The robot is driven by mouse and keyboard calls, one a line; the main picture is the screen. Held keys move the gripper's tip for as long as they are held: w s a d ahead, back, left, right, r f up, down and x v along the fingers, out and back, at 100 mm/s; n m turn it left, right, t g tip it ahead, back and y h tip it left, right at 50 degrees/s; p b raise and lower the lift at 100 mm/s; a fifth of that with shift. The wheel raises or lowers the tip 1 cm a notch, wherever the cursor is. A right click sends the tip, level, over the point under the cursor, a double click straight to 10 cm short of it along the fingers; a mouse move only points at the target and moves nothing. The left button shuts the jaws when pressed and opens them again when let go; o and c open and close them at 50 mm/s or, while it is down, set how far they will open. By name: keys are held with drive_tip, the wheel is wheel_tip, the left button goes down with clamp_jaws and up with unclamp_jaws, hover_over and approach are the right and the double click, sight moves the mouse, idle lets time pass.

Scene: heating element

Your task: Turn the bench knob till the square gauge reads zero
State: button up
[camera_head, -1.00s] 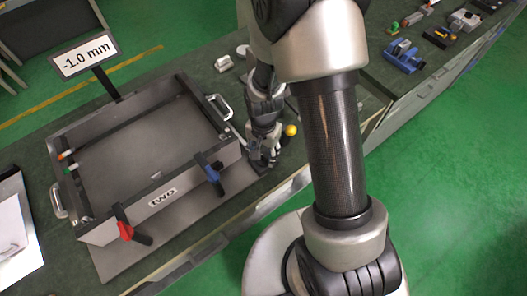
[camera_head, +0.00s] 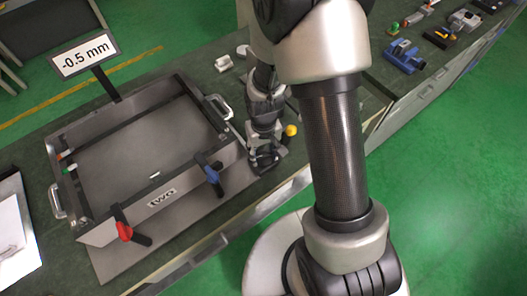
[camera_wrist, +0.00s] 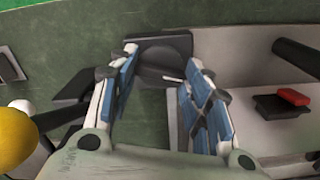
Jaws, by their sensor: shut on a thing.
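The square gauge (camera_head: 84,54) is a white sign on a dark post behind the frame box, and it reads -0.5 mm. My gripper (camera_head: 264,158) points down at the right end of the box, close to the bench plate. In the wrist view my gripper (camera_wrist: 161,60) has its blue-lined fingers closed about a dark, blocky knob (camera_wrist: 165,48) between the fingertips. In the head view the knob is mostly hidden by the fingers.
The metal box (camera_head: 222,158) has a red-handled clamp (camera_head: 124,231) and a blue-handled clamp (camera_head: 213,174) at its front. A yellow ball (camera_head: 291,130) is close to my gripper. Blue tools (camera_head: 404,56) lie on the far right bench.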

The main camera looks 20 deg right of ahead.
drive_tip(key=shift+n, duration=0.4)
drive_tip(key=o, duration=1.1)
drive_tip(key=shift+c, duration=0.2)
drive_tip(key=shift+r, duration=0.1)
wheel_tip(320, 180, up, 12)
idle(0.3)
wheel_tip(320, 180, up, 11)
drive_tip(key=t+b, duration=0.1)
drive_tip(key=t, duration=0.1)
hover_over(264, 156)
drive_tip(key=s, duration=0.6)
drive_tip(key=s+r+t, duration=0.2)
drive_tip(key=s+r, duration=0.2)
drive_tip(key=s, duration=0.5)
drive_tip(key=shift+r+m+t+b, duration=0.3)
drive_tip(key=shift+r+m+b, duration=0.1)
drive_tip(key=shift+b, duration=0.05)
